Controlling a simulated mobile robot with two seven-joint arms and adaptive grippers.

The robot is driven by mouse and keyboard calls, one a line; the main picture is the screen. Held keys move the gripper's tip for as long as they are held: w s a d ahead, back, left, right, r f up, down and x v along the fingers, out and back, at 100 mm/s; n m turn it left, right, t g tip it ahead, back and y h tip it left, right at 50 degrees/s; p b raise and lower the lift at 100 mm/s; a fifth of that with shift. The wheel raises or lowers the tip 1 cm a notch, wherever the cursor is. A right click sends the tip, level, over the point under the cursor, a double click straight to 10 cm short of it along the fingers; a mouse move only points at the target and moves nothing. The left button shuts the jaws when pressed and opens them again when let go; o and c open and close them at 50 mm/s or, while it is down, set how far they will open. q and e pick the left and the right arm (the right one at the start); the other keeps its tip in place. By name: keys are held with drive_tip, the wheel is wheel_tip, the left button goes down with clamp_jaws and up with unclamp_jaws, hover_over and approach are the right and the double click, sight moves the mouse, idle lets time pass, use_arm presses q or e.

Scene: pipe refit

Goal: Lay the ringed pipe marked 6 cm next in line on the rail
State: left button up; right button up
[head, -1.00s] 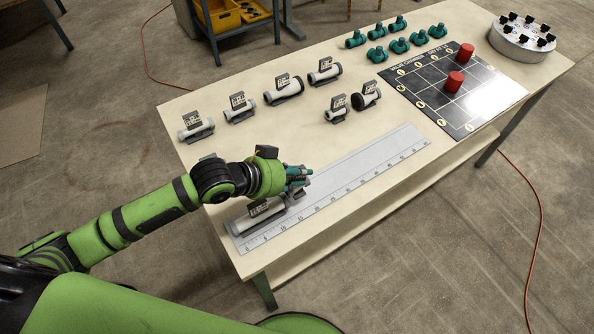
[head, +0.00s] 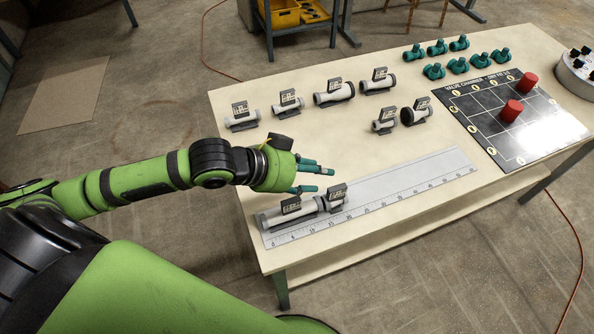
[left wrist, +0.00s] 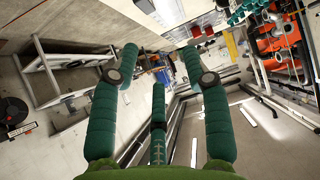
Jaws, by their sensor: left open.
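The pale grey rail (head: 405,190) with a printed scale lies along the near side of the table. A longer pipe (head: 290,217) with a tag lies at its low-number end. A short tagged pipe (head: 332,202) lies right after it in line; whether their ends touch I cannot tell. My left gripper (head: 318,180) is open and empty, just above and left of the short pipe. Its spread teal fingers show in the left wrist view (left wrist: 158,80) with nothing between them. The tag markings are too small to read, so I cannot tell which pipe is the 6 cm one. My right gripper is not in view.
Several tagged pipes stand off the rail, among them a long one (head: 334,94) and a short dark-ended one (head: 416,115). Teal valves (head: 438,48) stand at the back. A black board (head: 480,130) holds red cylinders (head: 511,110). The rail's right part is clear.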

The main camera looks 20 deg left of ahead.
use_arm(q)
drive_tip(key=shift+v, duration=2.3)
